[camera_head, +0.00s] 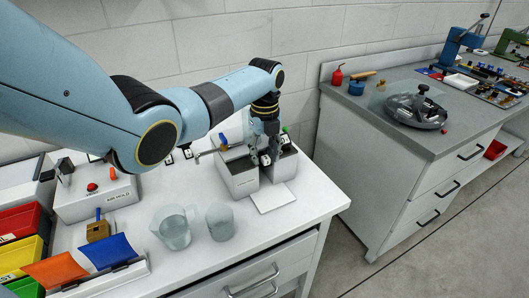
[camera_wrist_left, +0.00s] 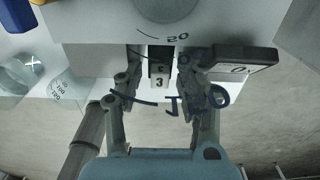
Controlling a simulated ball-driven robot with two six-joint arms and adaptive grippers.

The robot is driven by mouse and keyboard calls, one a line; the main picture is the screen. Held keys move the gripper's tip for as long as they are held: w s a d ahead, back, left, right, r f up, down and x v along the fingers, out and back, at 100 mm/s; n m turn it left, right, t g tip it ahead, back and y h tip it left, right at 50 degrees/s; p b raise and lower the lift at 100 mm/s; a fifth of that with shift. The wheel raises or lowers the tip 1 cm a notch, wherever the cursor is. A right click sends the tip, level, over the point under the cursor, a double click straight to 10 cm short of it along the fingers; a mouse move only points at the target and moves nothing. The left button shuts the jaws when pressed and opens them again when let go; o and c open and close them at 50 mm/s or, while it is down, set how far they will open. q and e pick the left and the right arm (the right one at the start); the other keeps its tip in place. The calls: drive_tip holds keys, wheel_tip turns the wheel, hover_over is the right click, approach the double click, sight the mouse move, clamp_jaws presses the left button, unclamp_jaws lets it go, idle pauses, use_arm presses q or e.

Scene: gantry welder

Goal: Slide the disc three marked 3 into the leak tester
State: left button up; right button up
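My left gripper (camera_head: 266,158) points down over the grey box-shaped units on the left bench. In the left wrist view its two fingers (camera_wrist_left: 160,62) stand apart, with a narrow dark piece bearing a small white label marked 3 (camera_wrist_left: 159,83) between them. I cannot tell whether the fingers touch this piece. The piece's outline is mostly hidden, so I cannot be sure it is the disc. The grey unit (camera_head: 238,178) under the gripper may be the leak tester; the arm and fingers hide part of it. My right gripper is not in view.
A clear jug (camera_head: 172,228) and a beaker (camera_head: 220,222) stand in front of the units. A box with a red button (camera_head: 95,194) and coloured bins (camera_head: 22,222) are at the left. A second bench (camera_head: 400,140) stands right, across a floor gap.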

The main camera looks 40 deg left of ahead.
use_arm(q)
drive_tip(key=shift+f, duration=0.1)
drive_tip(key=shift+r, duration=0.2)
wheel_tip(320, 180, up, 12)
drive_tip(key=shift+f, duration=0.15)
idle(0.4)
idle(0.4)
